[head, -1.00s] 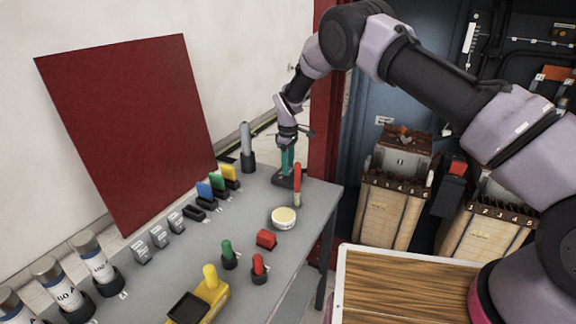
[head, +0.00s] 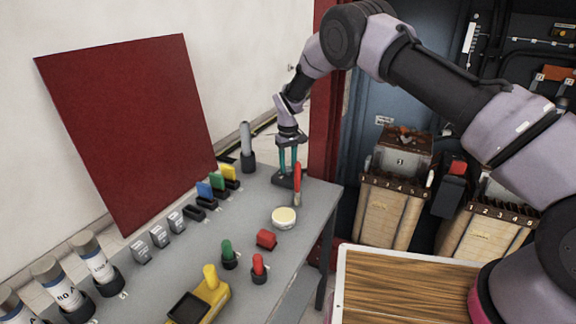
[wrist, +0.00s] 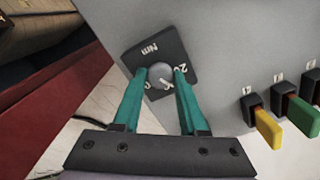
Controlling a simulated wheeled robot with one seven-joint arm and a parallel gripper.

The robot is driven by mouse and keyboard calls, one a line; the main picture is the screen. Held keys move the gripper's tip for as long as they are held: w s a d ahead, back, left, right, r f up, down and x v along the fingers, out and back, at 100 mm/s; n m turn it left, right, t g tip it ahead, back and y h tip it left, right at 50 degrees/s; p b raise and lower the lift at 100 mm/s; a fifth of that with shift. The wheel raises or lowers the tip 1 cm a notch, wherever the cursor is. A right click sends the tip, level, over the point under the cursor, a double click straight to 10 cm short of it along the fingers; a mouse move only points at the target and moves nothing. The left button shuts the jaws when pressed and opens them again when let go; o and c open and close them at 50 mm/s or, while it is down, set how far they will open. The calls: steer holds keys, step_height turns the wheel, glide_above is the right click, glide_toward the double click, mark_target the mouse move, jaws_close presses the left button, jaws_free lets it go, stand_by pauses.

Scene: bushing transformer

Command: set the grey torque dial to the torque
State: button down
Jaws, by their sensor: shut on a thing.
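The grey torque dial (wrist: 158,82) is a round knob on a dark square plate (wrist: 148,50) marked "Nm", with number marks around it. The wrist view shows it between the two teal fingers of my gripper (wrist: 164,80), which are shut on it from both sides. A light pointer mark shows on the knob, near its lower right; the exact number it points to is unclear. In the head view my gripper (head: 289,170) reaches down to the dark dial base (head: 283,182) at the far end of the grey table; the knob itself is hidden there.
A red-handled brush (head: 297,182) stands close by on the right. A grey cylinder in a black holder (head: 247,150) is just to the left.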

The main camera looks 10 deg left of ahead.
mark_target(288, 168)
steer(key=m, duration=0.5)
stand_by(0.6)
steer(key=shift+c, duration=2.2)
jaws_free()
step_height(288, 168, up, 11)
